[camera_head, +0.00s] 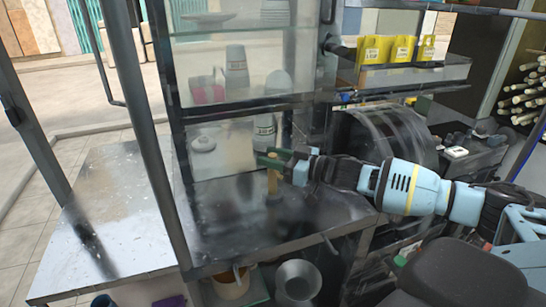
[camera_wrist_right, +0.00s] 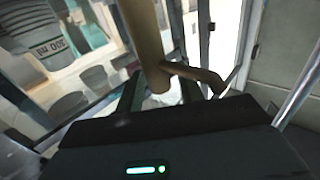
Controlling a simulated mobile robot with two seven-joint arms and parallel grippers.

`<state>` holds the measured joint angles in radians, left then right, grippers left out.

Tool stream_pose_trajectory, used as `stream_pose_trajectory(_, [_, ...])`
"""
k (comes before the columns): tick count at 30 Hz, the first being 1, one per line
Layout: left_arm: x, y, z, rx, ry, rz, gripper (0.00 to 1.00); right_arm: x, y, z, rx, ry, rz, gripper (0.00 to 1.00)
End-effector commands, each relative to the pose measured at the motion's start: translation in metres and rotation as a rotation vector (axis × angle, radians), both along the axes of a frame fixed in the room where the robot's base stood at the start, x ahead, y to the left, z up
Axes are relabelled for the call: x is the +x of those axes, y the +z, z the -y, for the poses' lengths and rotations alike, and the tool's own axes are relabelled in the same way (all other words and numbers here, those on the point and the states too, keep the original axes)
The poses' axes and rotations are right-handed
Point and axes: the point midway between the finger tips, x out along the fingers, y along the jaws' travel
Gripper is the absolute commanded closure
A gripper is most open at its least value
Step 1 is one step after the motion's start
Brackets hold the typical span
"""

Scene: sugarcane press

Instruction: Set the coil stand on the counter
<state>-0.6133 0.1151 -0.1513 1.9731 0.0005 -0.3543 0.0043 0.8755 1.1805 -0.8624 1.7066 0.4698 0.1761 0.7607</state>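The coil stand (camera_head: 273,182) is a wooden post with a small dark foot, upright over the dark counter (camera_head: 235,240); I cannot tell whether the foot touches the surface. In the right wrist view its tan post (camera_wrist_right: 145,40) shows large, with a short side peg. My right gripper (camera_head: 277,157) reaches in from the right at the post's upper part. In the wrist view the dark fingers of this gripper (camera_wrist_right: 160,94) stand apart on either side of the post, with narrow gaps visible. My left gripper is not in view.
A glass cabinet (camera_head: 176,102) with jars and cups stands behind the post. A bare metal tabletop (camera_head: 110,225) lies to the left, past a grey upright. Yellow packets (camera_head: 375,50) sit on a shelf at upper right. A metal pot (camera_head: 297,280) is below the counter.

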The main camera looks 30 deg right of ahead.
Motion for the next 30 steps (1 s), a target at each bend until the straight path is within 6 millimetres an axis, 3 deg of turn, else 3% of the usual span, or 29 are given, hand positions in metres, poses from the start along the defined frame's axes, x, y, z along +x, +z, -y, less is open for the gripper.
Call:
stream_pose_trajectory(14, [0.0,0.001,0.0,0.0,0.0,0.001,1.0,-0.004,0.002,0.003,0.0,-0.001,-0.002,0.56])
stream_pose_trajectory(30, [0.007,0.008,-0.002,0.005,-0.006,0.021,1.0,-0.05,0.002,0.031,-0.002,-0.001,-0.003,0.56])
